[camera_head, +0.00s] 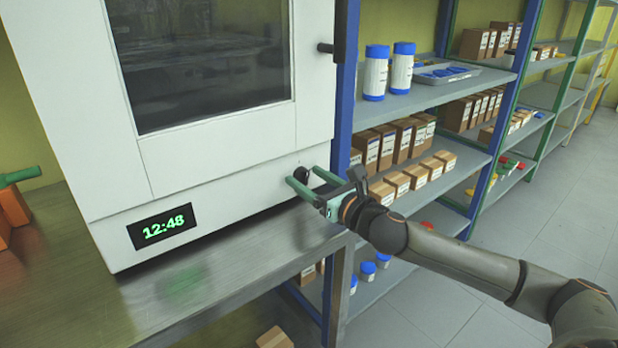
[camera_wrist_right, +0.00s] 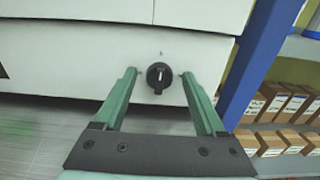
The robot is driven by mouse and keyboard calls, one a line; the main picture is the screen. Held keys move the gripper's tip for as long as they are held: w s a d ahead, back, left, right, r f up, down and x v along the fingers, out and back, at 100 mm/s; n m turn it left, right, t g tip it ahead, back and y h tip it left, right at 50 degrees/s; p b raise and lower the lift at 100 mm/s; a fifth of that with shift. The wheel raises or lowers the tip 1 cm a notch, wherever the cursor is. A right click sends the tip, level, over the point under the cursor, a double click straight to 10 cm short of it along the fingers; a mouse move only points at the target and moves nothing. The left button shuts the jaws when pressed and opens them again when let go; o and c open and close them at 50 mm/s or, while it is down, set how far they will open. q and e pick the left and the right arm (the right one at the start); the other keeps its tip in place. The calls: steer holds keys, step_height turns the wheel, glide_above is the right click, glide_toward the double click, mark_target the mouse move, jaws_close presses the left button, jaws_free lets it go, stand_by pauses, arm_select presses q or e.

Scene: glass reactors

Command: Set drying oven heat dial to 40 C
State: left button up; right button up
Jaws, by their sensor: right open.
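The white drying oven (camera_head: 240,165) stands on a metal bench, with a dark window and a display (camera_head: 162,227) reading 12:48 at lower left. Its black round heat dial (camera_wrist_right: 160,77) sits on the lower front panel, with a light pointer line standing nearly upright. My right gripper (camera_head: 300,181) is in front of the lower right of the oven. In the wrist view the open green fingers (camera_wrist_right: 162,97) stand on either side of the dial, apart from it. Scale marks are too small to read. My left gripper is not in view.
The metal bench (camera_head: 235,275) ends just right of the oven. Blue-framed shelves (camera_head: 430,95) with boxes and white bottles with blue lids (camera_head: 376,75) stand close on the right. An orange and green object (camera_head: 14,205) is at the left edge. Open floor lies at right.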

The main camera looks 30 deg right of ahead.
steer(key=shift+c, duration=0.4)
jaws_close()
